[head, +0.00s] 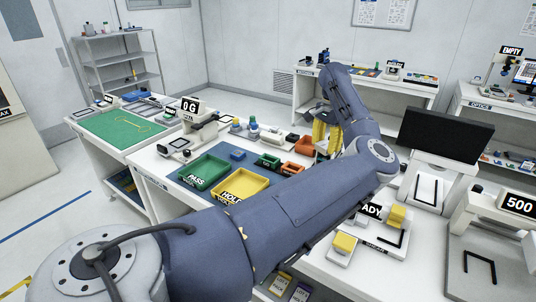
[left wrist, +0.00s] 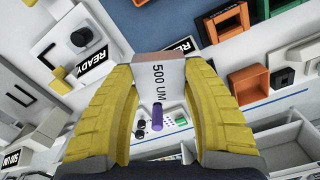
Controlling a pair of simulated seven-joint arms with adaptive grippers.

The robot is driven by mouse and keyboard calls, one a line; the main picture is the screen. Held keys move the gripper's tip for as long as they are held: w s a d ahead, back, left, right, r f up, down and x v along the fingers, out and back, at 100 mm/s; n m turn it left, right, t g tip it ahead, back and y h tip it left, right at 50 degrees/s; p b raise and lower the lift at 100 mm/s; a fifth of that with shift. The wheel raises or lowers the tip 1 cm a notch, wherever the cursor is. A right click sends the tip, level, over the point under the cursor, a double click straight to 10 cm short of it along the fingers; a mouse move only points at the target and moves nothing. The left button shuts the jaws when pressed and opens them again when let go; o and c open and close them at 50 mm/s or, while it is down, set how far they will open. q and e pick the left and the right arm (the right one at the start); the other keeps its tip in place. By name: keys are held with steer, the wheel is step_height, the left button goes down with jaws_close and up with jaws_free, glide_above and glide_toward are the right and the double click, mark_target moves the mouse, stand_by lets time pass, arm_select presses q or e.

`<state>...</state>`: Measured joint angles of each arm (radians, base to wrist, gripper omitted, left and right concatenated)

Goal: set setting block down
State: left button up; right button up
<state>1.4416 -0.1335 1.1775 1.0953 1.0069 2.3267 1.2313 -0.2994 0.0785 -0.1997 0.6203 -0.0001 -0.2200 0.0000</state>
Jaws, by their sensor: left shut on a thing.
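In the head view my left gripper (head: 326,132) hangs at the end of my bent arm, over the far right part of the white bench. I cannot make out the block there. The surface under the block is partly hidden by the block and fingers, and I cannot tell any contact. My right gripper is not in view.
Green PASS (head: 206,171) and yellow HOLD (head: 240,187) trays lie on the bench, left of my arm. Orange bins (head: 305,146) stand close to the gripper. A black screen (head: 446,135) and a READY station (head: 372,211) stand right of my arm.

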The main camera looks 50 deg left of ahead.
arm_select(q)
step_height(320, 180, down, 20)
steer(key=shift+r, duration=0.1)
stand_by(0.7)
steer(key=shift+f, duration=0.2)
steer(key=o, duration=1.5)
steer(key=shift+c, duration=0.2)
steer(key=shift+r, duration=0.1)
step_height(320, 180, up, 12)
